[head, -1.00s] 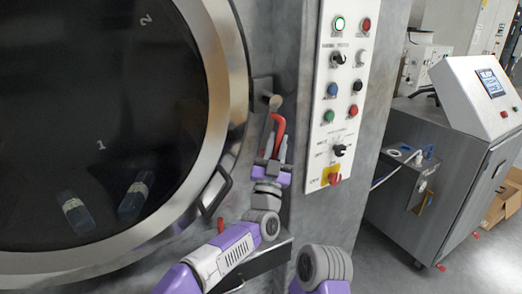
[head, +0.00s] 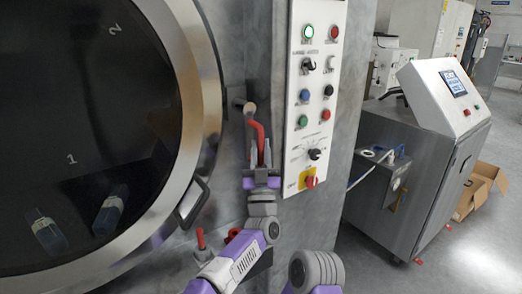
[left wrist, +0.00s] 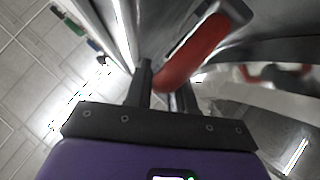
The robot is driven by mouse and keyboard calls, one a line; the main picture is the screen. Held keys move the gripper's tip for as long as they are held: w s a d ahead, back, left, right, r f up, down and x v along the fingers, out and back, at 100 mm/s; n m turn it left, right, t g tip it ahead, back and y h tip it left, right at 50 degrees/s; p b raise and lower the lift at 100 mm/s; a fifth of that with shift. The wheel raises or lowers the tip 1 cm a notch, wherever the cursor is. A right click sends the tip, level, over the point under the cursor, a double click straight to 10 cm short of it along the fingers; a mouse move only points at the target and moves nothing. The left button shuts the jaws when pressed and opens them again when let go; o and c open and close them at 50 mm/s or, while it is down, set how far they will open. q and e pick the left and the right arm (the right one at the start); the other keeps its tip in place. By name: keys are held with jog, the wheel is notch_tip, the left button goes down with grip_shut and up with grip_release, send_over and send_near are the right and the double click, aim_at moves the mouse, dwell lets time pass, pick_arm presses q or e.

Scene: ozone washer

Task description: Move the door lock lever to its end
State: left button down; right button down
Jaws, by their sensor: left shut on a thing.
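The red door lock lever (head: 256,128) hangs from a metal pivot (head: 249,107) on the washer front, right of the round door (head: 205,110). Its red grip points down and a little to the right. My left gripper (head: 260,158) is shut on its lower part. In the left wrist view the red lever (left wrist: 192,55) runs up and right from between the dark fingers (left wrist: 162,88). Part of the lever is hidden between the fingers. My right gripper is not visible.
A control panel (head: 310,100) with buttons and knobs is close right of the lever. A door handle (head: 190,202) and another red-tipped handle (head: 201,240) are lower left. A steel console (head: 435,150) stands farther right.

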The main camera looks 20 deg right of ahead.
pick_arm(q)
jog(key=shift+s+r, duration=0.1)
jog(key=shift+r, duration=0.15)
jog(key=c, duration=1.3)
grip_release()
jog(key=shift+o, duration=1.2)
jog(key=shift+d+f, duration=0.15)
jog(key=shift+b+v, duration=0.45)
jog(key=shift+v, duration=0.35)
jog(key=shift+b+v, duration=0.4)
jog(key=shift+v, duration=2.55)
